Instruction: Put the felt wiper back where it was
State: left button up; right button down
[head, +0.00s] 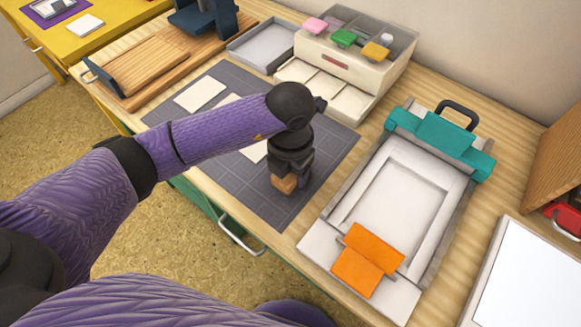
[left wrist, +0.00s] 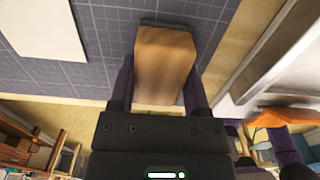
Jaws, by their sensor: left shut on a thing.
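The felt wiper (head: 284,185) looks like a small wooden block with a dark edge at its far end, best seen in the left wrist view (left wrist: 165,62). My left gripper (head: 291,176) is shut on it, one finger along each side. It is at the front right part of the dark gridded mat (head: 225,182). I cannot tell whether the block touches the mat or is just above it. My right gripper is not in view.
White cards (head: 200,94) lie on the mat. A teal-clamped press frame (head: 395,195) with an orange piece (head: 366,262) stands to the right. A cream drawer box (head: 350,60) with coloured inkpads and a grey tray (head: 262,45) stand behind. The mat's front edge is near the table edge.

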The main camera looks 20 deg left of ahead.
pick_arm(q)
jog(key=o, duration=1)
jog(key=shift+c, duration=0.2)
jog(key=shift+o, duration=1.3)
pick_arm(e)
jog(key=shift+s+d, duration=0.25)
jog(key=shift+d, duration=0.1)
pick_arm(q)
notch_tip(320, 180, up, 12)
jog(key=p, duration=0.5)
jog(key=shift+r, duration=0.15)
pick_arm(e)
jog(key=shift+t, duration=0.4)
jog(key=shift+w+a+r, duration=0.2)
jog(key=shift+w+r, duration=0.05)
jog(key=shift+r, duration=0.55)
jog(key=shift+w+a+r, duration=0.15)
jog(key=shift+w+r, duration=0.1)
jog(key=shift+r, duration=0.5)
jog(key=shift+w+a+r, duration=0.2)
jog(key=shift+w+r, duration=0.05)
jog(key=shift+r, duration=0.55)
